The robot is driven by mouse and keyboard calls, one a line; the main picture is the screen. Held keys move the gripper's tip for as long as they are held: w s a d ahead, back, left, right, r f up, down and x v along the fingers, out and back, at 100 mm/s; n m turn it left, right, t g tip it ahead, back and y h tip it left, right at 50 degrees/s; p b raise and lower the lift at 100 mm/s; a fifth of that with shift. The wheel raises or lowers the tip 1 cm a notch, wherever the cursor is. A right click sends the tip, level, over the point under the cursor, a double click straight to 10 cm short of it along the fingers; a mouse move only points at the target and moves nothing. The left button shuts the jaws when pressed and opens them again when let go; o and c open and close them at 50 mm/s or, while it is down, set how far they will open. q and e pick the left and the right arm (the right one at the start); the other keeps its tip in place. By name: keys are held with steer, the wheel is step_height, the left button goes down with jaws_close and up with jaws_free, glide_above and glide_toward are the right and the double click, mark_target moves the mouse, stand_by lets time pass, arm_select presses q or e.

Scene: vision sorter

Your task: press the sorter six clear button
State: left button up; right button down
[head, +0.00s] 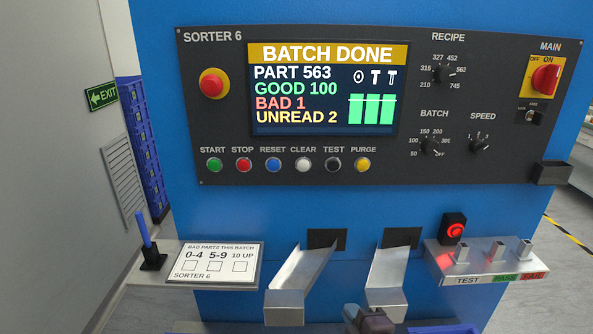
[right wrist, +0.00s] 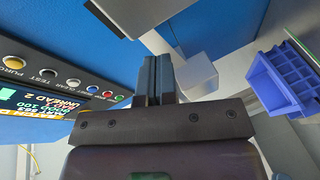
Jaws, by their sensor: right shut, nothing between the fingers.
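The clear button (head: 303,164) is the white round button under the label CLEAR on the dark SORTER 6 panel (head: 225,125). It sits between the blue reset button (head: 274,164) and the black test button (head: 333,164). In the right wrist view the clear button (right wrist: 73,83) shows at the left, tilted with the panel. My right gripper (head: 370,318) is at the bottom edge of the head view, well below the buttons and apart from them. In the right wrist view its fingers (right wrist: 153,78) are shut together and empty. My left gripper is not in view.
Two metal chutes (head: 300,280) (head: 388,280) stick out below the panel. A tally card (head: 215,264) and pen holder (head: 152,258) sit at the left. A test shelf (head: 480,265) juts out at the right. The front of the panel is clear.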

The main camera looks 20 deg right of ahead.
steer(key=w+a+r+n+t+y+b, duration=0.1)
steer(key=w+a+r+n+t, duration=0.15)
steer(key=r+n, duration=0.3)
steer(key=w+a+r+n+t+b, duration=0.1)
steer(key=w+r+n, duration=0.3)
steer(key=r+n, duration=0.15)
steer(key=n+t+y+b, duration=0.2)
steer(key=n+t+y, duration=0.25)
steer(key=n, duration=0.75)
glide_toward(303, 165)
steer(key=s+a+r, duration=0.4)
steer(key=a, duration=0.1)
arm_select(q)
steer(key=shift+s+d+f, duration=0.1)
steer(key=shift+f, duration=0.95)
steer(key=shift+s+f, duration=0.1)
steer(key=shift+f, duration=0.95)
arm_select(e)
steer(key=shift+s+r+n+t+y, duration=0.25)
steer(key=shift+s+r+n+t, duration=0.1)
steer(key=shift+r+n, duration=0.3)
steer(key=shift+w, duration=0.1)
